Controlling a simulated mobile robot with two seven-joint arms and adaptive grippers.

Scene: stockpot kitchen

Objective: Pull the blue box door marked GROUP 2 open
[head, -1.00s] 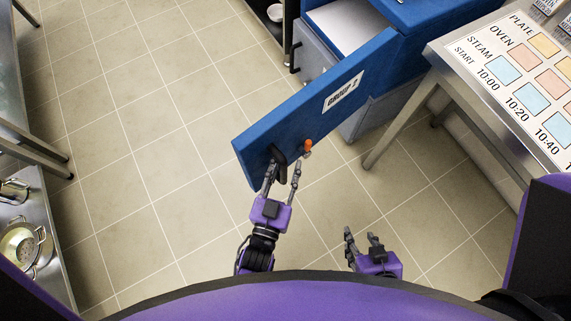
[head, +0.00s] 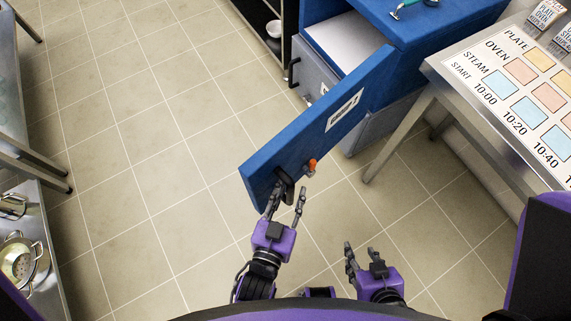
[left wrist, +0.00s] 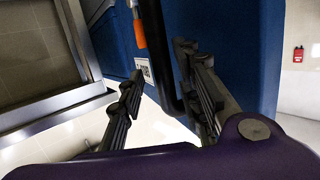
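The blue box door (head: 315,128) stands swung wide open, sticking out from the blue box (head: 432,50) toward the lower left. Its white label (head: 345,108) is seen too steeply to read now. A black handle (head: 284,186) and an orange-red knob (head: 312,165) are near its free end. My left gripper (head: 286,200) is at the handle with its fingers apart. In the left wrist view the dark handle bar (left wrist: 164,68) runs between the fingers, close to the right one; contact is unclear. My right gripper (head: 362,244) is open and empty, below the door.
A steel table (head: 440,85) with a coloured schedule board (head: 520,80) stands right of the box. A dark shelf unit (head: 262,25) is behind the door. Steel counters with a colander (head: 18,258) line the left. Tiled floor left of the door is clear.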

